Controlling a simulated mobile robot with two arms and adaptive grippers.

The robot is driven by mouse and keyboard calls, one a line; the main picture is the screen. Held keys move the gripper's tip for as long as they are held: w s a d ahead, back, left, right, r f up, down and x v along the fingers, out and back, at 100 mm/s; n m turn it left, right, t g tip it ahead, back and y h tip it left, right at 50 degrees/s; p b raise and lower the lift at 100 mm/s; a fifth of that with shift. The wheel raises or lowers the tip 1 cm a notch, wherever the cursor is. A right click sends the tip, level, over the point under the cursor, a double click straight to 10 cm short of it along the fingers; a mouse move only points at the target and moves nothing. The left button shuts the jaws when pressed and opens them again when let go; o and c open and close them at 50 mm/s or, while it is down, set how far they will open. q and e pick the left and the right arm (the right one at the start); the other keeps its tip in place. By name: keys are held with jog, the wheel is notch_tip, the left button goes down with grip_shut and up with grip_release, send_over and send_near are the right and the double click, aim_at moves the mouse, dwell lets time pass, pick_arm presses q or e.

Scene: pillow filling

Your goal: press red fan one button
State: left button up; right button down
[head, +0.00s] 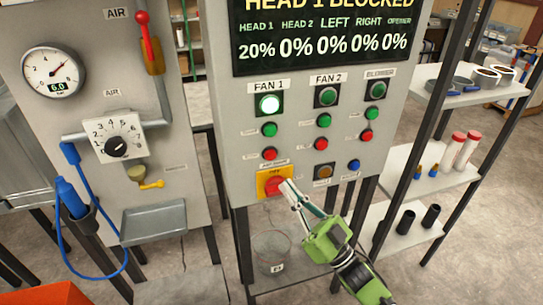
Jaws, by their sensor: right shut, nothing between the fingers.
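The grey control panel (228,155) has a FAN 1 column at its left. It holds a lit lamp (269,105), a green button (269,129) and the red fan one button (270,153). Below is a red knob (275,184) on a yellow plate marked OFF. My right gripper (284,184) is shut and empty. Its fingertips overlap the right side of the red knob, below the red fan one button; I cannot tell whether they touch the knob. The red fan one button shows clear of the gripper. My left gripper is not in view.
The FAN 2 column has its own red button (321,144); another red button (366,135) sits at the right. The display (325,35) reads HEAD 1 BLOCKED. A gauge panel (55,110) stands left. Shelves (405,160) with black posts stand right.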

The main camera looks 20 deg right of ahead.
aim_at(270, 155)
jog(key=shift+w+a+b, duration=0.15)
jog(key=shift+w+b, duration=2)
jog(key=shift+w, duration=2.25)
jog(key=shift+w, duration=0.15)
jog(key=shift+w+b, duration=0.3)
jog(key=shift+w+b, duration=0.4)
jog(key=shift+w, duration=0.1)
jog(key=shift+s, duration=0.1)
jog(key=shift+s+p, duration=0.6)
jog(key=shift+s, duration=0.3)
jog(key=shift+s, duration=0.1)
